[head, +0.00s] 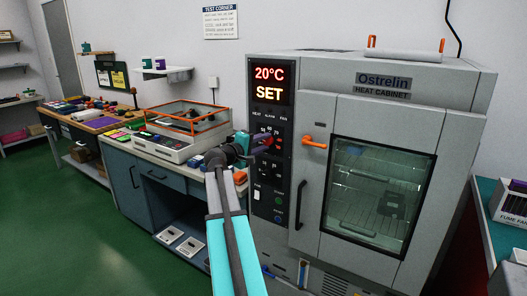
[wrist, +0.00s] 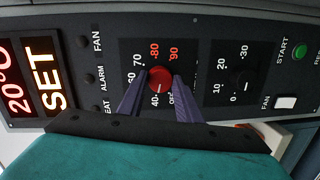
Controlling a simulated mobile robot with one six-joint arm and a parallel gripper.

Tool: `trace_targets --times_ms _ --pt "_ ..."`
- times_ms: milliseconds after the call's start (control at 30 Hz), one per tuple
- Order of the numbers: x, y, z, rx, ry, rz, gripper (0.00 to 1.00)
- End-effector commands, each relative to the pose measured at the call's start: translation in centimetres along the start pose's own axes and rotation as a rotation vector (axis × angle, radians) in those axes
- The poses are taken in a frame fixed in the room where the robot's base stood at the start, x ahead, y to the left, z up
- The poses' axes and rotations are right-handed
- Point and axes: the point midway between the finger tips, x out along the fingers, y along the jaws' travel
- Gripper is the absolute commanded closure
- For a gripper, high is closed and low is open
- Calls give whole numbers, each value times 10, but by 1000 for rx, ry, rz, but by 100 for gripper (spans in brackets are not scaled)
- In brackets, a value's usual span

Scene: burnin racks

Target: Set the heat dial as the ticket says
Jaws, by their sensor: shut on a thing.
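The red heat dial (wrist: 160,79) sits on the black control panel (wrist: 205,52) of the heat cabinet (head: 380,100). Numbers from 40 to 90 and an OFF mark ring it, with 80 and 90 in red. My gripper (wrist: 159,86) is shut on the dial, one finger on each side. In the head view my gripper (head: 262,145) reaches the panel from the left and partly hides the dial. A pale mark shows on the dial's 40 side, but I cannot tell its exact setting. The display (head: 269,84) reads 20°C and SET. I cannot make out a readable ticket.
A second, black dial (wrist: 240,80) marked 0 to 30, a white FAN switch (wrist: 286,103) and a green START button (wrist: 300,53) are close by. The cabinet's orange door latch (head: 315,143) is right of the panel. A bench instrument (head: 180,135) stands at left. Green floor is free there.

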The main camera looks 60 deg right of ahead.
Motion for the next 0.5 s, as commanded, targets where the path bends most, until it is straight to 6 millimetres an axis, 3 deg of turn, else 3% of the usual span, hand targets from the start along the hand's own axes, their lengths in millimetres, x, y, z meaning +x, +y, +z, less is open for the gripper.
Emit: trace_targets --times_ms 500 --pt "1 -5 2 374 25 -42 91"
